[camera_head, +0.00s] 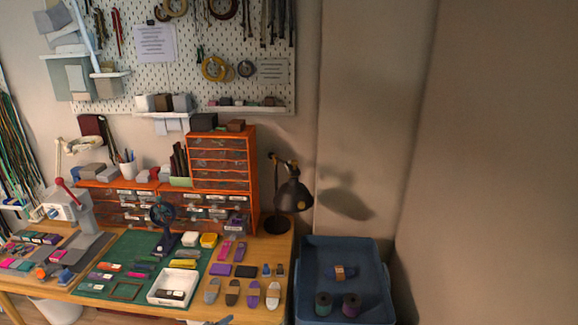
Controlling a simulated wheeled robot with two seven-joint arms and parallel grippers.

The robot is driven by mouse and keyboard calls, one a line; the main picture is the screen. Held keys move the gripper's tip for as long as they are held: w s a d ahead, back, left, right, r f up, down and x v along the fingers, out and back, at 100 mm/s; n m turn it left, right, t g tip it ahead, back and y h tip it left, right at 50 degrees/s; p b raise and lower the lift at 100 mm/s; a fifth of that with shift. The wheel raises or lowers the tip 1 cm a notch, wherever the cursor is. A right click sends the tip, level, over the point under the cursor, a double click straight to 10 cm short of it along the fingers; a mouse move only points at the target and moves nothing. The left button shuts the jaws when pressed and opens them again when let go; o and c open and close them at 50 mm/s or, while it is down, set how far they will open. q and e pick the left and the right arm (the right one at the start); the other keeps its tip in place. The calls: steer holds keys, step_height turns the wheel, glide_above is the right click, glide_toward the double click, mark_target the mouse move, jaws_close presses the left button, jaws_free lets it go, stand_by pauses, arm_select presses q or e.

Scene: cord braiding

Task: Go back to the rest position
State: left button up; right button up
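Neither of my grippers can be made out in the head view. A small blue-grey piece (224,321) shows at the bottom edge, in front of the table; I cannot tell what it is. The wooden worktable (250,313) fills the lower left. On it lies a green mat (110,255) with a dark round-headed stand (164,225) and a white tray (173,286) holding dark items. Several cord bundles (253,294) lie in a row near the right front. No cord is seen in a gripper.
A black lamp (293,195) and orange drawer cabinets (222,160) stand along the back. A grey machine (75,205) stands left. Bare wall fills the right.

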arm_select(q)
steer(key=s+a+r+m+g+y, duration=0.1)
steer(key=s+a+m+g+y, duration=0.2)
steer(key=s+m, duration=1)
steer(key=s+r+m+g+y, duration=0.1)
steer(key=s+m+g+y, duration=0.35)
steer(key=s, duration=1.45)
step_height(320, 180, down, 25)
steer(key=w+d+m+g+h+b, duration=0.1)
steer(key=w+m+g+h+b, duration=0.1)
steer(key=s+f, duration=0.4)
steer(key=f, duration=0.8)
steer(key=s+f+g, duration=0.1)
steer(key=s+f, duration=0.3)
steer(key=f, duration=0.9)
steer(key=shift+d+f+b, duration=0.2)
steer(key=shift+d+b, duration=0.05)
steer(key=shift+b, duration=0.2)
arm_select(e)
steer(key=w+a+r, duration=0.2)
steer(key=w+r, duration=0.1)
steer(key=r, duration=0.2)
steer(key=shift+a+r, duration=0.25)
steer(key=shift+a, duration=0.05)
arm_select(q)
steer(key=shift+s, duration=0.1)
arm_select(e)
steer(key=shift+w, duration=0.1)
